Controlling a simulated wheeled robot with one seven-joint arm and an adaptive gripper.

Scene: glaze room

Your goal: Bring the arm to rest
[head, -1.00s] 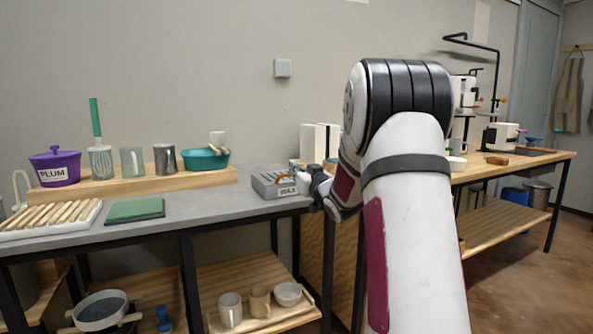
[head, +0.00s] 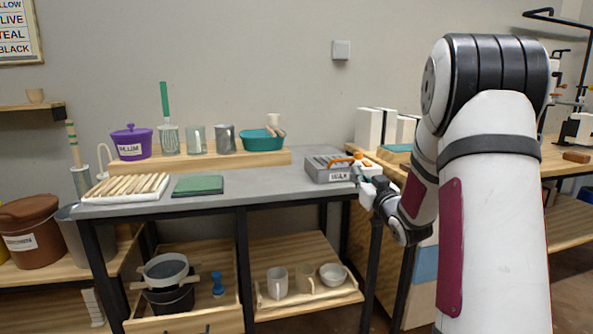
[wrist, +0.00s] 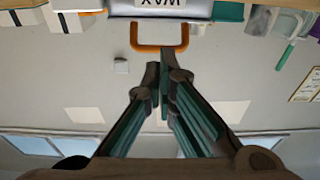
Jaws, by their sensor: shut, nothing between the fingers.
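My arm reaches forward on the right side of the head view. My gripper (head: 360,172) is at the right end of the grey WAX box (head: 322,175), which sits on the right end of the grey worktop (head: 262,183). The box has an orange handle (head: 352,158). In the wrist view, which looks upside down, my gripper (wrist: 162,68) is shut and empty, with its tips close to the orange handle (wrist: 160,50). I cannot tell whether they touch it.
A white tray of wooden sticks (head: 88,197), a green pad (head: 198,185) and a purple PLUM pot (head: 131,142) stand on the left. A teal basin (head: 262,139) is on the raised board. White blocks (head: 369,127) stand behind the box. Mugs sit on the lower shelf.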

